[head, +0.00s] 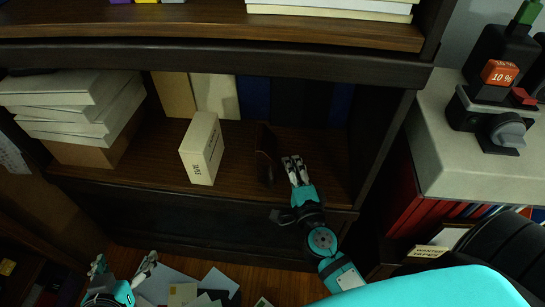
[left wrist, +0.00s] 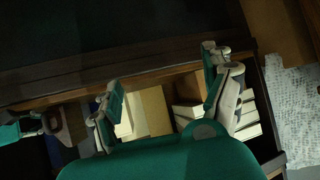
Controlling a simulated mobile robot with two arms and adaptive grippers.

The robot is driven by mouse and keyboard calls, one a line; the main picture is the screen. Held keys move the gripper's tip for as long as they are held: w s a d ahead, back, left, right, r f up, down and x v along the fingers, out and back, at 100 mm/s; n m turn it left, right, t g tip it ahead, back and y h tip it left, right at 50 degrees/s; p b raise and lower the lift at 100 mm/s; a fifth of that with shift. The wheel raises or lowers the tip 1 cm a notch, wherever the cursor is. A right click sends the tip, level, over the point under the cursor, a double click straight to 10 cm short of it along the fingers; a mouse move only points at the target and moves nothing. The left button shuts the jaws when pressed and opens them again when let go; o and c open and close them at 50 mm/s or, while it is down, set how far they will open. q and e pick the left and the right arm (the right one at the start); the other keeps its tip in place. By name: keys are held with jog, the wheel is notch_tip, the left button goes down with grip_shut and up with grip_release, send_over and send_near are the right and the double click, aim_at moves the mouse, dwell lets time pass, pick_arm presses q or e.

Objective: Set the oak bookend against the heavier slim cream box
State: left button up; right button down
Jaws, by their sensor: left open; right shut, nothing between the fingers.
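A slim cream box (head: 202,150) with small lettering on its edge stands upright on the middle shelf. A dark brown upright piece, apparently the oak bookend (head: 266,155), stands to its right with a clear gap between them. My right gripper (head: 294,161) is shut and empty just right of the bookend; I cannot tell whether it touches it. My left gripper (head: 123,265) is open and empty, low in front of the shelf at the left. Its open fingers also show in the left wrist view (left wrist: 166,82). Which box is heavier cannot be seen.
A stack of pale boxes (head: 75,100) fills the shelf's left end. Tan, cream and blue volumes (head: 216,95) stand at the back. The upper shelf board (head: 200,32) overhangs. Papers (head: 210,285) lie on the floor. A grey cabinet (head: 460,140) stands right.

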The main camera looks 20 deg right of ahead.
aim_at(278, 179)
jog(key=shift+s, duration=0.1)
jog(key=shift+s+a, duration=0.35)
jog(key=shift+s, duration=0.15)
pick_arm(q)
jog(key=shift+w+d+r+t, duration=0.4)
jog(key=shift+w+r+t, duration=0.15)
jog(key=shift+r, duration=0.15)
pick_arm(e)
jog(key=shift+s+a, duration=0.15)
jog(key=shift+s, duration=0.1)
jog(key=shift+w+a, duration=0.5)
jog(key=shift+a, duration=0.35)
jog(key=shift+w+a, duration=0.3)
jog(key=shift+a, duration=0.15)
pick_arm(q)
jog(key=shift+s+a+f+g, duration=0.3)
jog(key=shift+s+f+g, duration=0.2)
jog(key=shift+f, duration=0.05)
jog(key=shift+s+a+f+g, duration=0.25)
jog(key=shift+s+f+g, duration=0.2)
jog(key=shift+f, duration=0.05)
jog(key=shift+s, duration=0.1)
pick_arm(e)
jog(key=shift+w+a, duration=0.15)
jog(key=shift+a, duration=0.1)
pick_arm(q)
jog(key=shift+s+f, duration=0.15)
pick_arm(e)
jog(key=shift+d, duration=0.15)
